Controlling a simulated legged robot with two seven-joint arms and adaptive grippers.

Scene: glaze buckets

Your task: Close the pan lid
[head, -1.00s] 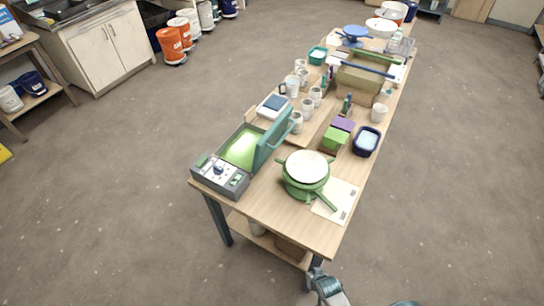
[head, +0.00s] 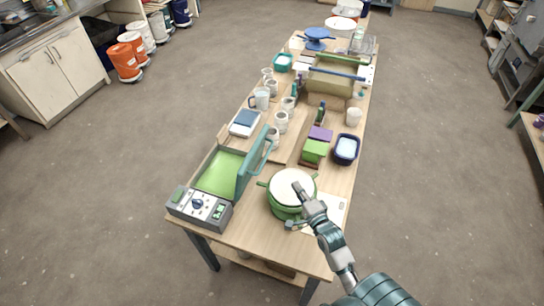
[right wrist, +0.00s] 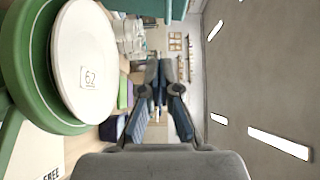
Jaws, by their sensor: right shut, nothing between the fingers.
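The pan (head: 219,174) is a shallow green basin in a grey unit with a control panel (head: 200,207) on the near left of the table. Its teal lid (head: 252,165) stands raised, tilted up along the basin's right side, with a handle on its outer face. My right gripper (head: 298,188) is shut and empty. It is to the right of the lid, apart from it, and overlaps the white top of a green pot in the head view. In the right wrist view its fingers (right wrist: 158,85) are together and do not touch that pot. My left gripper is out of view.
The green pot (head: 284,212) with its white disc (right wrist: 82,60) stands right of the pan. A white board (head: 327,211) lies beside it. A green box (head: 315,151), a blue tub (head: 346,149), several mugs (head: 281,122) and a scale (head: 244,123) stand behind.

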